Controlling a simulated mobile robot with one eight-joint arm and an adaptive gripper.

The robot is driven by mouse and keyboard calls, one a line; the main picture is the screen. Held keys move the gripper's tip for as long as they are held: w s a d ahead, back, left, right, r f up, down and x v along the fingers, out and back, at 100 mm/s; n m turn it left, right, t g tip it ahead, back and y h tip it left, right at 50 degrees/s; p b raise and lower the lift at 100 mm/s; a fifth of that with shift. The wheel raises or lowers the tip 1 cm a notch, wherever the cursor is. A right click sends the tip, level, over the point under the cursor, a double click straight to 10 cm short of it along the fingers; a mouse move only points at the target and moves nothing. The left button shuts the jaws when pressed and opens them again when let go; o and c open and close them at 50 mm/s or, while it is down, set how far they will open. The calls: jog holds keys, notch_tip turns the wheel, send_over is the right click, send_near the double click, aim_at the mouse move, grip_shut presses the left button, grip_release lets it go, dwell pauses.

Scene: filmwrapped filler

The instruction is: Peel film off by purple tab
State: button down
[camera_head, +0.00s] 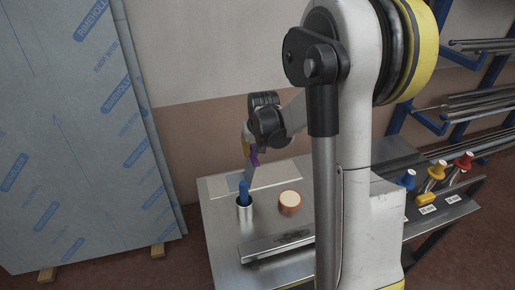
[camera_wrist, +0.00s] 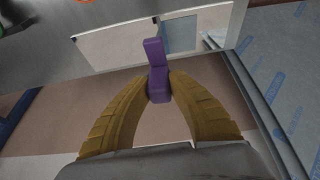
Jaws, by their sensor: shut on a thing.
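My gripper (camera_head: 249,149) is above the far left part of the metal table. In the wrist view its two yellow fingers (camera_wrist: 159,90) are closed around the lower part of a purple tab (camera_wrist: 154,55). In the head view the purple tab (camera_head: 254,159) shows just below the fingers, with a thin greyish strip under it. A flat pale panel (camera_head: 211,187) lies on the table below; it also shows in the wrist view (camera_wrist: 112,42) with a blue-grey patch (camera_wrist: 180,36). I cannot tell whether that patch is film, or how the film's edge lies.
A metal cup (camera_head: 245,213) holding a blue-handled tool (camera_head: 244,188) stands in front of the panel, beside an orange-sided roll (camera_head: 290,209). A metal bar (camera_head: 275,244) lies nearer. Coloured-handled tools (camera_head: 437,170) stand at right. A large film-covered sheet (camera_head: 75,130) leans at left.

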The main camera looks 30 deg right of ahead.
jog(key=s+a+r+p, duration=0.2)
jog(key=a+r+p, duration=0.5)
jog(key=a+r, duration=0.1)
jog(key=shift+v, duration=0.8)
jog(key=shift+w, duration=0.15)
